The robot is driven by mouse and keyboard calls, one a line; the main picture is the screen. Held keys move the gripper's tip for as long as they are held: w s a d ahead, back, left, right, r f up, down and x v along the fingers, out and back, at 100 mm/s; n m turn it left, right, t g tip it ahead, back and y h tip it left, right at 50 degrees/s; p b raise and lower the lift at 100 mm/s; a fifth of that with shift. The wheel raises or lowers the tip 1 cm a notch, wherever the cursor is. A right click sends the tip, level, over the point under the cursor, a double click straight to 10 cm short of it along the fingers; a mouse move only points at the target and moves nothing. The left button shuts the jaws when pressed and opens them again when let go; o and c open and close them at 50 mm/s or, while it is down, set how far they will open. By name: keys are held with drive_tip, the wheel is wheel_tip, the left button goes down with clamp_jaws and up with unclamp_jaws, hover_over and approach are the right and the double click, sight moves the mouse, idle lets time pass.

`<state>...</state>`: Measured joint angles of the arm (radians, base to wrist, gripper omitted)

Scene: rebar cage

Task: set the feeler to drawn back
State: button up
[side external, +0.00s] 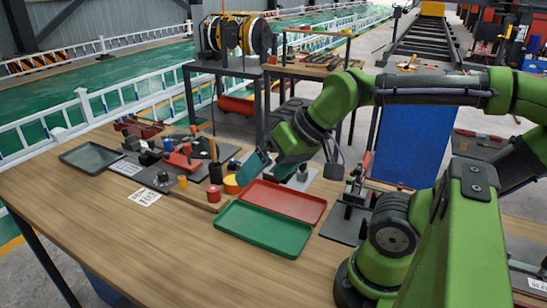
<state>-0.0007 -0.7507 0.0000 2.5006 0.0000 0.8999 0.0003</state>
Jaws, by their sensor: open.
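I cannot pick out the feeler with certainty; the fixtures near my gripper are small and partly hidden. My gripper (250,170) is at the end of my green arm, low over the back of the wooden table, and is open. A yellow-orange round piece (231,185) shows just left of it, and a grey block on a plate (302,173) just right of it. A red device (182,160) with dark parts stands further left on a dark plate. I cannot tell whether my gripper touches any of these.
A red tray (284,201) and a green tray (262,230) lie empty in front of my gripper. A dark grey tray (90,157) lies at the far left. Coloured cylinders, including a red one (213,194), stand near a wooden strip. The table's front left (120,240) is clear.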

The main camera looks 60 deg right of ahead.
idle(0.4)
drive_tip(key=shift+c, duration=0.8)
drive_tip(key=w+d, duration=0.1)
drive_tip(key=w+d+f+m, duration=0.1)
drive_tip(key=d, duration=0.1)
drive_tip(key=w+d+m+g, duration=0.1)
drive_tip(key=shift+d+f+h, duration=0.2)
drive_tip(key=shift+d+h, duration=0.15)
drive_tip(key=shift+h, duration=0.05)
drive_tip(key=c, duration=0.7)
drive_tip(key=w+d+m+g, duration=0.1)
drive_tip(key=d, duration=0.3)
drive_tip(key=w+d+m, duration=0.1)
drive_tip(key=w+d, duration=0.1)
drive_tip(key=d, duration=0.2)
drive_tip(key=w+d+m+g+h, duration=0.1)
drive_tip(key=d+m, duration=0.1)
drive_tip(key=d, duration=0.3)
drive_tip(key=shift+w+f+g, duration=0.3)
drive_tip(key=shift+f, duration=0.05)
drive_tip(key=shift+c, duration=0.2)
drive_tip(key=shift+s+d+m+g, duration=0.55)
drive_tip(key=shift+d+m+g, duration=1.6)
drive_tip(key=shift+d, duration=6.5)
drive_tip(key=shift+m+t, duration=0.35)
wheel_tip(320, 180, down, 17)
drive_tip(key=shift+r, duration=0.1)
drive_tip(key=shift+c, duration=0.3)
